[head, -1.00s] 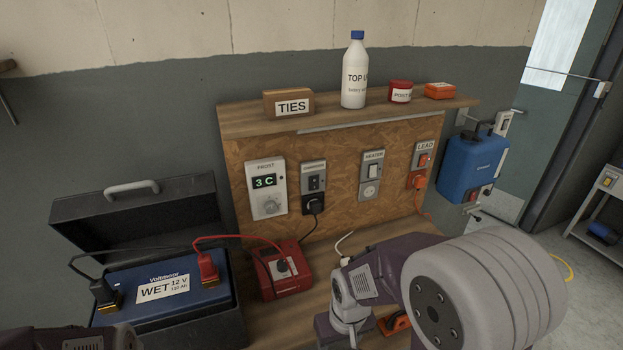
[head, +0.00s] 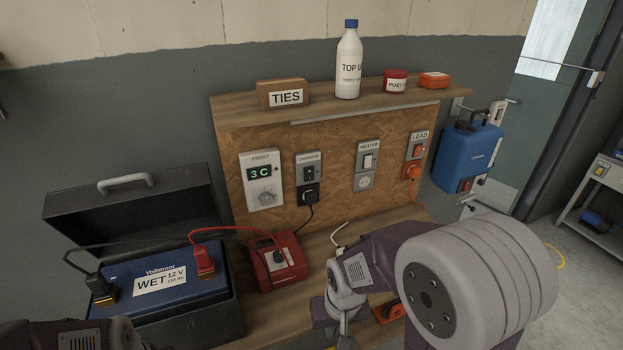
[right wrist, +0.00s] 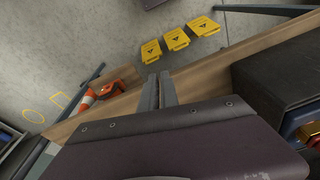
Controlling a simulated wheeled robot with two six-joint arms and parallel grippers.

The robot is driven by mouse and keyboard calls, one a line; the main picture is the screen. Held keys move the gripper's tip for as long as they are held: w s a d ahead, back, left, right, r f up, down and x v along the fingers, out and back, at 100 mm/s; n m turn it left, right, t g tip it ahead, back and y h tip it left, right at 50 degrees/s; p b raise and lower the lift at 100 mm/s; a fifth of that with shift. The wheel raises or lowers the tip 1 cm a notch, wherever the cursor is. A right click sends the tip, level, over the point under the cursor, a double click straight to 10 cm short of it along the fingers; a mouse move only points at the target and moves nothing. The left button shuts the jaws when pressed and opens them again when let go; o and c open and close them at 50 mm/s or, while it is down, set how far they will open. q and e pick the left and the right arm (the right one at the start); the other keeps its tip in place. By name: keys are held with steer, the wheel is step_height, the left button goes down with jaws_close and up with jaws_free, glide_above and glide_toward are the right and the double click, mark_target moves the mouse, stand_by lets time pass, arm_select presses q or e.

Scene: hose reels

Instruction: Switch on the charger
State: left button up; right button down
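The red charger (head: 277,266) sits on the bench beside the battery, with a red lead running to the battery. On the board behind, the CHARGER socket plate (head: 309,163) has a small dark switch (head: 309,173) and a black plug (head: 308,196) below it. The switch's position is too small to tell. My right gripper (right wrist: 159,92) shows in the right wrist view with its fingers close together and nothing seen between them; in the head view it is low over the bench, right of the charger, mostly hidden by its own arm. My left gripper is out of view.
A blue battery (head: 166,285) labelled WET stands in an open black box (head: 75,207). Left of the CHARGER plate is the frost thermostat (head: 262,180); right are the HEATER switch (head: 368,160) and LEAD socket (head: 415,153). A shelf (head: 235,107) with a bottle (head: 348,65) overhangs the board.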

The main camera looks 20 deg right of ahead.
steer(key=w+d+r+m+t+y+p, duration=0.1)
steer(key=w+r+m+t, duration=0.6)
steer(key=w, duration=0.6)
steer(key=w+d+r+m+t+p, duration=0.1)
steer(key=w+r+m+t, duration=0.3)
steer(key=w+r+m, duration=0.7)
steer(key=n+p, duration=0.2)
glide_toward(310, 180)
steer(key=shift+t+h, duration=0.3)
steer(key=shift+h, duration=0.1)
steer(key=p+x, duration=0.2)
steer(key=x, duration=0.1)
steer(key=p+x, duration=0.1)
steer(key=x, duration=0.2)
steer(key=shift+a+f+p, duration=0.25)
steer(key=shift+p, duration=0.1)
steer(key=shift+w, duration=0.1)
